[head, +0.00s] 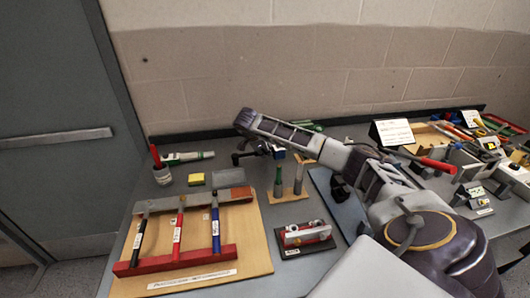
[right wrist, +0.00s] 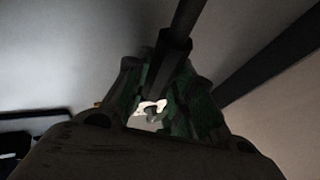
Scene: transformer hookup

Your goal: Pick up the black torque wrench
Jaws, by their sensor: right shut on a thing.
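My right gripper (head: 252,148) is at the end of the arm that reaches across the back of the table. In the head view it is small and dark. In the right wrist view my right gripper (right wrist: 165,75) is shut on a dark rod, taken as the black torque wrench (right wrist: 188,18). A thicker dark section is between the fingers, and a thinner shaft runs up out of the picture. In the head view I cannot clearly make out the held wrench. My left gripper is not in view.
A wooden board (head: 262,262) with black, red and blue handles stands at the front left. Behind it are a yellow block (head: 196,179) and a cup (head: 162,176). A red-handled tool (head: 437,165) and a crowded group of parts are at the right.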

